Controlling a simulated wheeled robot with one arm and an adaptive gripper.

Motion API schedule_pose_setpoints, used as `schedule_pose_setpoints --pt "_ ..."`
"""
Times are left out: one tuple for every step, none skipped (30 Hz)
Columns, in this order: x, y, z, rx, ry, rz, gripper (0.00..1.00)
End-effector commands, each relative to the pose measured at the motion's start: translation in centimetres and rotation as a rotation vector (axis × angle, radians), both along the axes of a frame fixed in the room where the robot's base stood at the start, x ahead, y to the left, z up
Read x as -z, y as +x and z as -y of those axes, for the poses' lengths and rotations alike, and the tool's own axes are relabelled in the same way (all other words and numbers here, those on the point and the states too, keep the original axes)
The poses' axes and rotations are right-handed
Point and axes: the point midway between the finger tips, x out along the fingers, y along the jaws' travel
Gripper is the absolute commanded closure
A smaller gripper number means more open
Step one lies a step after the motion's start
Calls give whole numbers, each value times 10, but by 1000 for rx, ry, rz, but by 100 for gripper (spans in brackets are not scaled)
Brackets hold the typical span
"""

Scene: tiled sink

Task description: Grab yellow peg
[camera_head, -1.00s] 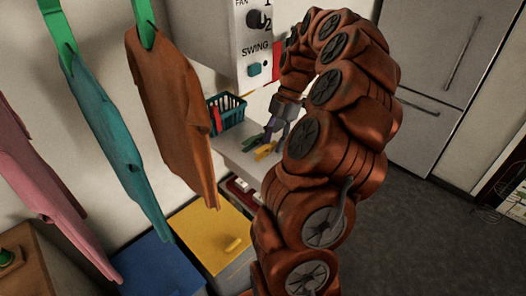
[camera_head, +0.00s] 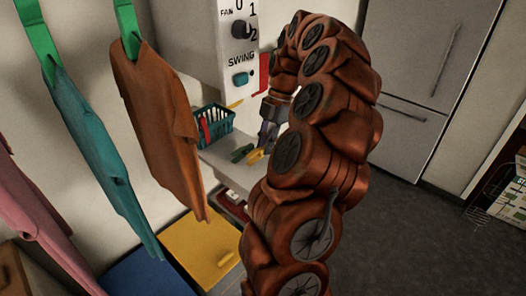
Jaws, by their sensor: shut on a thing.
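The yellow peg (camera_head: 253,157) shows at the end of my gripper, at the grey shelf. My gripper (camera_head: 262,146) points down and is shut on the yellow peg. My arm hides part of the gripper, so the exact contact of its fingers is hard to see. I cannot tell whether the peg still touches the shelf. A green peg (camera_head: 241,153) lies on the shelf just left of the yellow one.
A teal basket (camera_head: 212,126) with pegs stands behind on the shelf (camera_head: 222,162). An orange shirt (camera_head: 158,125) and a teal garment (camera_head: 98,150) hang at left. A yellow lid (camera_head: 203,248) is below. A control panel (camera_head: 240,50) is above.

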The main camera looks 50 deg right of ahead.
Motion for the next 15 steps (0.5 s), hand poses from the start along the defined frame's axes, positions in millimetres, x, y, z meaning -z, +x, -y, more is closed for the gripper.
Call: schedule_pose_setpoints --pt "3 0 6 2 1 -2 100" --pt "3 0 10 3 1 -1 100" --pt "2 0 16 4 -1 2 100" --pt "2 0 20 5 -3 2 100" --pt "2 0 24 4 -2 0 100" --pt "3 0 28 2 0 -2 100" --pt "3 0 32 3 1 -3 100" --pt "3 0 36 3 0 -2 100" --pt "3 0 41 4 -2 -2 100" --pt "3 0 44 4 -2 -2 100" --pt "2 0 47 4 -2 -2 100" --pt "2 -1 52 4 -2 -1 100" --pt "2 -1 55 5 -2 -1 100" --pt "2 -1 58 4 0 -3 100" --pt "3 -1 62 3 0 -3 100"
